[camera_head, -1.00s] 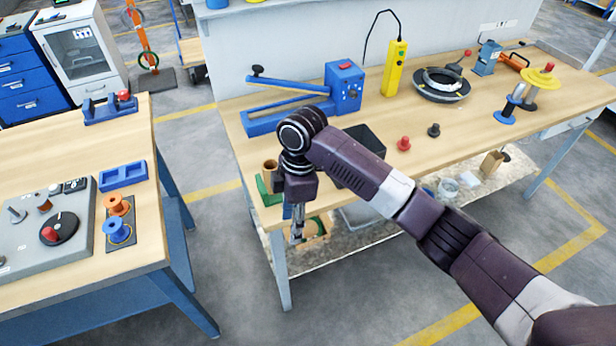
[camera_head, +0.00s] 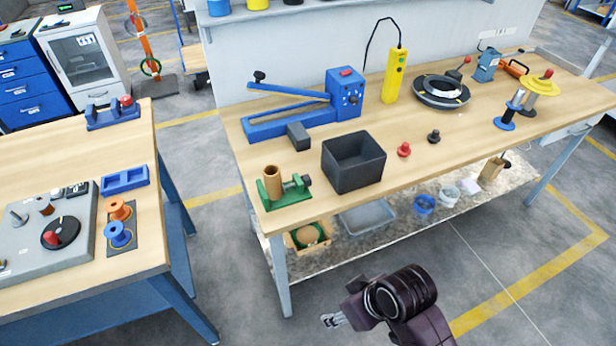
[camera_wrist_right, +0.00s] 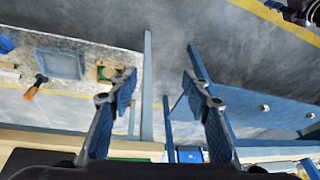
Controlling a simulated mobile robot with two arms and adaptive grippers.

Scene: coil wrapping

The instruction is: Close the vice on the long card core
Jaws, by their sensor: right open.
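The green vice (camera_head: 290,196) stands near the front left corner of the long wooden bench. The card core (camera_head: 272,183), a brown tube, stands upright at the vice's left part. I cannot tell whether the jaws touch the core. A dark knob or screw end (camera_head: 307,180) shows at the vice's right end. My right gripper (camera_head: 332,320) is in front of the bench, low in the head view and well apart from the vice. In the right wrist view its two fingers (camera_wrist_right: 157,92) are spread with nothing between them. My left gripper is not in view.
A black open bin (camera_head: 354,165) stands right of the vice, with a dark grey block (camera_head: 298,136) behind. A blue lever tool (camera_head: 290,120) lies farther back. A red knob (camera_head: 403,150) stands right of the bin. The lower shelf holds a grey tray (camera_head: 368,219). Floor before the bench is clear.

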